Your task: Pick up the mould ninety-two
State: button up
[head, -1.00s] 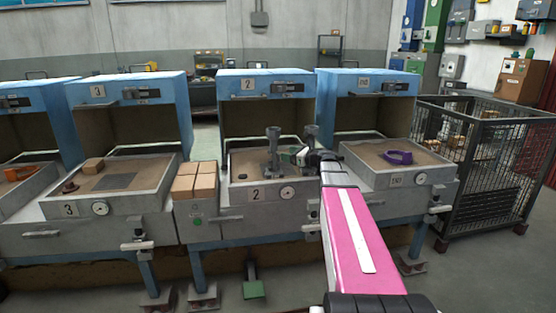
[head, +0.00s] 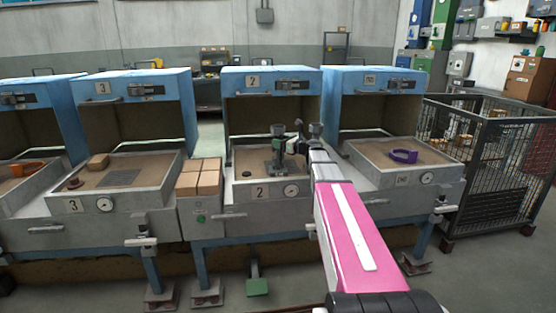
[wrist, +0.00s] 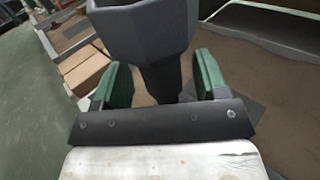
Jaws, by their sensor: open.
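I cannot read a number on either, so I cannot tell which is ninety-two. My gripper (head: 283,147) is at the left mould in the head view, overlapping it. In the wrist view, a mould's wide faceted cup (wrist: 143,28) fills the top middle, and its narrower stem is between the green fingers of my open gripper (wrist: 163,82). Gaps show on both sides of the stem. The cup hides what lies behind it.
Brown blocks (head: 198,180) sit left of bay 2's sand tray (head: 262,192). A purple ring (head: 403,156) lies in the right bay. Bay 3 (head: 112,190) holds a brown block. A mesh cage (head: 490,170) stands at the right. The blue hood (head: 268,82) overhangs behind the moulds.

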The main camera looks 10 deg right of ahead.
jog(key=shift+x, duration=0.9)
grip_shut()
jog(key=shift+r, duration=0.1)
